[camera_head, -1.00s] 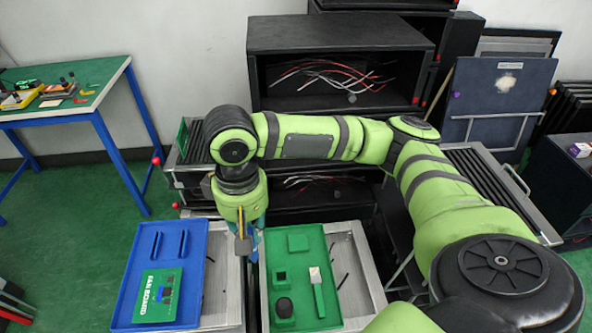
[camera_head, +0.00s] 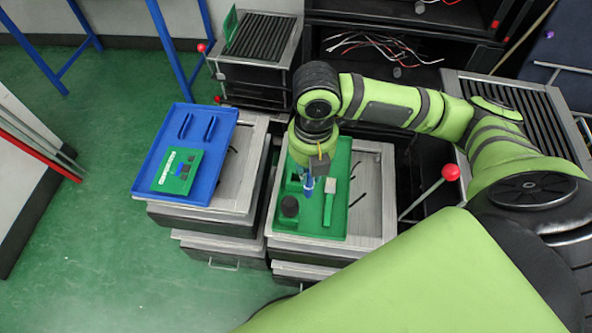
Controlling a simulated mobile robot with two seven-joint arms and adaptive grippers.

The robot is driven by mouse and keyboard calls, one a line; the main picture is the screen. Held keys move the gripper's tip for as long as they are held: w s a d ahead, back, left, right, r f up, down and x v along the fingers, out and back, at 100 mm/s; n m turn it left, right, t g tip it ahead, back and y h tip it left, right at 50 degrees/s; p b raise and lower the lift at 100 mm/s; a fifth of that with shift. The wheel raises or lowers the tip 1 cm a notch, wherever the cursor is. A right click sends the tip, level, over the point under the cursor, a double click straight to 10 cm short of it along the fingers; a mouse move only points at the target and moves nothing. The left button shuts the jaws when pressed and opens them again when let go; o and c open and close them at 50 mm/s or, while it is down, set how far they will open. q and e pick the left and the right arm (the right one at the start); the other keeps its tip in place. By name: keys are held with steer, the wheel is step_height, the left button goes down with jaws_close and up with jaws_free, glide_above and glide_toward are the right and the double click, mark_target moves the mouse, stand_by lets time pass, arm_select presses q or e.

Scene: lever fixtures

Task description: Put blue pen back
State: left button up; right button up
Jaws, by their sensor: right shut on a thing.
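My right gripper (camera_head: 318,184) hangs over the green tray (camera_head: 314,226), with its fingers pointing down. It is shut on a slim blue pen (camera_head: 308,188), which points down over the middle of the tray. A second small blue patch shows beside it, and I cannot tell if it is part of the gripper. Whether the pen's tip touches the tray or a holder is not clear. My own wrist hides the far part of the tray. My left gripper is not in view.
A black round piece (camera_head: 289,206) and a pale-topped green block (camera_head: 328,204) stand in the green tray. A blue tray (camera_head: 222,146) with a green board (camera_head: 178,171) is to the left. A red-knobbed lever (camera_head: 450,172) is at right. Green floor is clear at lower left.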

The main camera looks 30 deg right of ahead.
steer(key=f+n, duration=0.1)
steer(key=n, duration=0.1)
steer(key=f+n, duration=0.1)
steer(key=n, duration=0.1)
steer(key=shift+s+d+b, duration=0.2)
steer(key=shift+s+b, duration=0.1)
steer(key=shift+s, duration=0.05)
steer(key=shift+w+f, duration=0.1)
arm_select(q)
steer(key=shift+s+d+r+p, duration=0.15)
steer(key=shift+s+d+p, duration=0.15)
steer(key=shift+p, duration=0.35)
arm_select(e)
steer(key=w+d+f, duration=0.2)
steer(key=w+f, duration=0.9)
steer(key=shift+n, duration=0.3)
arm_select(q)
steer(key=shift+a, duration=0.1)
arm_select(e)
steer(key=shift+d, duration=0.1)
steer(key=shift+f, duration=0.15)
steer(key=o, duration=0.8)
steer(key=shift+o, duration=0.2)
